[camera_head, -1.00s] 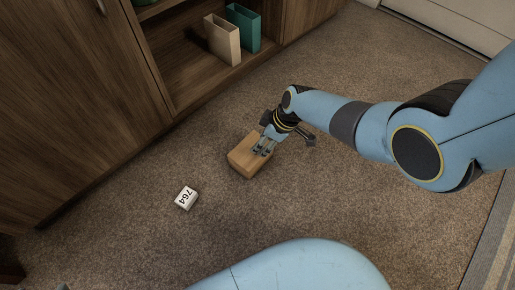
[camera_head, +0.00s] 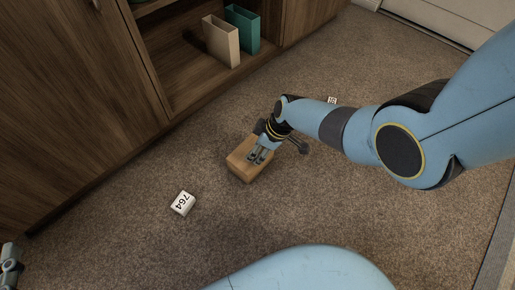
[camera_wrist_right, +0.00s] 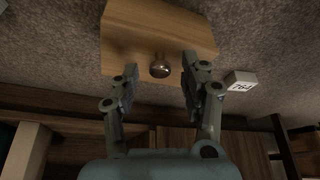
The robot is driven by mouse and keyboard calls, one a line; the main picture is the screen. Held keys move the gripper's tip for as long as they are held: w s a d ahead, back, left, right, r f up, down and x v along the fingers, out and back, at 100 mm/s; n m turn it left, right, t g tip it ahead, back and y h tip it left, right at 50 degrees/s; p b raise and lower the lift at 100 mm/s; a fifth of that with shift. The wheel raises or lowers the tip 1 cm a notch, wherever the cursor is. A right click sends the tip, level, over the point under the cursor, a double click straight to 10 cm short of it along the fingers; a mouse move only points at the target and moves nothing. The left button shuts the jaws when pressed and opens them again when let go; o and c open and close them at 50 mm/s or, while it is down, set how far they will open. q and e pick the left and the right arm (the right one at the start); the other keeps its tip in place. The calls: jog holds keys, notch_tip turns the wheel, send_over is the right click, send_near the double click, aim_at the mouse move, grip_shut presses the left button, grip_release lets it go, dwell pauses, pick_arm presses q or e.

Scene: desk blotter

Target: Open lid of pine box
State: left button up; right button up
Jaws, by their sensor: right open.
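The pine box (camera_head: 240,168) sits on the carpet near the middle of the head view. Its top looks closed. My right gripper (camera_head: 257,156) is over the box's right part, with its fingers pointing down at it. In the right wrist view the box (camera_wrist_right: 135,40) shows a round metal knob (camera_wrist_right: 160,68). The open right fingers (camera_wrist_right: 158,82) are on either side of the knob, with gaps visible; contact cannot be told. A part of what looks like my left gripper (camera_head: 10,266) shows at the left edge, cut off by the frame.
A white block marked 764 (camera_head: 183,204) lies left of the box. Another small white label (camera_head: 332,100) shows behind my right arm. A wooden cabinet (camera_head: 75,110) stands behind, with a beige holder (camera_head: 221,42) and a teal holder (camera_head: 243,30) on its open shelf.

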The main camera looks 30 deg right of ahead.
aim_at(247, 149)
grip_shut()
jog(key=shift+r, duration=0.1)
dwell(0.3)
